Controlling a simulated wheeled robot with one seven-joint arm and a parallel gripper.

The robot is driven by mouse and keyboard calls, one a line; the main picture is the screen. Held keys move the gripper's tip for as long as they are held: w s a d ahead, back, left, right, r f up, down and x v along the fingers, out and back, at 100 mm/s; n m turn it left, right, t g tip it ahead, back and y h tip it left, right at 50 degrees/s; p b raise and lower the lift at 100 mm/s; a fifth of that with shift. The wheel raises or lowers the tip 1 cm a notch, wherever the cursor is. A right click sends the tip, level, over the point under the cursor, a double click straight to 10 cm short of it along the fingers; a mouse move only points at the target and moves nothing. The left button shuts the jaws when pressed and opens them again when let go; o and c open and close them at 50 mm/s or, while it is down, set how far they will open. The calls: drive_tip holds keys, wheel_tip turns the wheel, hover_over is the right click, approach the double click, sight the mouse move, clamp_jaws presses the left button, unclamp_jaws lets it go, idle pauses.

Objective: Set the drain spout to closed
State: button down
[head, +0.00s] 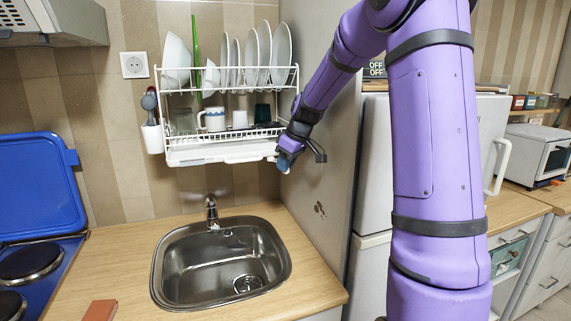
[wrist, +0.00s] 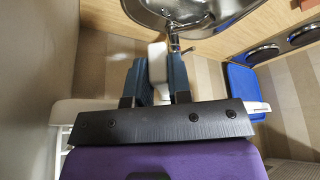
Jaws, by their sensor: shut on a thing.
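The dish rack's white drip tray (head: 215,153) hangs on the wall above the sink. My gripper (head: 285,164) is at the tray's right front corner. In the wrist view my gripper (wrist: 159,82) is shut on a white block-like piece, the drain spout (wrist: 157,60), which shows between the two blue-grey fingers and sticks out past them.
The steel sink (head: 221,264) with its faucet (head: 212,212) lies below. The rack (head: 296,76) holds plates and cups. A tall grey side panel (head: 325,190) stands close to the right of my gripper. The hob with a raised blue lid (head: 38,188) is at the left.

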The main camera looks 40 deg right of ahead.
drive_tip(key=c, duration=1)
unclamp_jaws()
drive_tip(key=shift+c, duration=0.2)
drive_tip(key=v, duration=0.7)
drive_tip(key=shift+r, duration=0.25)
